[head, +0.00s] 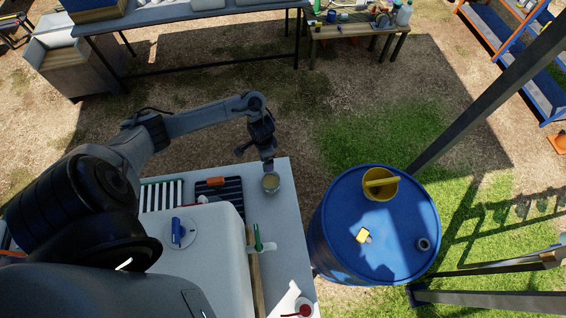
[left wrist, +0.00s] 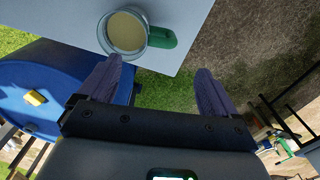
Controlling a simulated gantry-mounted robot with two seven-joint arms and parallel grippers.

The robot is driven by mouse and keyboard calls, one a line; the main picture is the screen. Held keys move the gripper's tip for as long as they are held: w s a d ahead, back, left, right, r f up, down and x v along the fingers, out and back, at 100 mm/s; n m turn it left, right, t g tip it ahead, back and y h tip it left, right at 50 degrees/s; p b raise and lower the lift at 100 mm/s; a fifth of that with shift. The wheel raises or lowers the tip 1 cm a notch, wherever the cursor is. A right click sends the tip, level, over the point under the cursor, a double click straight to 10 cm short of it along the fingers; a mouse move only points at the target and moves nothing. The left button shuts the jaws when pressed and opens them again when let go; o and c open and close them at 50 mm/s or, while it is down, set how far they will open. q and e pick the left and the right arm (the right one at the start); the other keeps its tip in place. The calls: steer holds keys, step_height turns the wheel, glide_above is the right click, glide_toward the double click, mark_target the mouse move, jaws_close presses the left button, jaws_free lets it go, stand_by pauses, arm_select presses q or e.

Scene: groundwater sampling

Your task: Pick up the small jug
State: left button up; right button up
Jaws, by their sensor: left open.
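The small jug (head: 270,182) is a clear round vessel with a pale yellowish inside. It stands upright near the far right corner of the white table (head: 283,235). In the left wrist view the small jug (left wrist: 124,32) shows from above, with a green handle (left wrist: 163,38) on its right side. My left gripper (head: 257,158) is just beyond the jug in the head view. In the left wrist view my left gripper (left wrist: 157,75) is open and empty, and the handle lies ahead of the gap between its fingers, apart from them. My right gripper is not in view.
A blue barrel (head: 335,225) stands right of the table, with a yellow jug (head: 379,186) and a small yellow item (head: 362,236) on top. A dark ribbed tray (head: 222,196) lies left of the small jug. A green-topped tap (head: 258,240) is nearer me.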

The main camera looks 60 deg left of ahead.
arm_select(q)
steer(key=f, duration=0.5)
steer(key=shift+s+a+b, duration=0.15)
steer(key=shift+a+b, duration=0.05)
steer(key=shift+b, duration=0.2)
glide_above(269, 179)
steer(key=a, duration=0.3)
steer(key=shift+w+d+f+b, duration=0.15)
steer(key=shift+f, duration=1.2)
steer(key=shift+w+d+f+b, duration=0.1)
steer(key=shift+f+b, duration=0.05)
steer(key=shift+f, duration=1.2)
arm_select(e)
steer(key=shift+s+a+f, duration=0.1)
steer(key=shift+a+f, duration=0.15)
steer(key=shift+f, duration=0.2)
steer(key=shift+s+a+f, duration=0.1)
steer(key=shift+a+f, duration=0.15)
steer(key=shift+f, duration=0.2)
arm_select(q)
steer(key=c, duration=1.3)
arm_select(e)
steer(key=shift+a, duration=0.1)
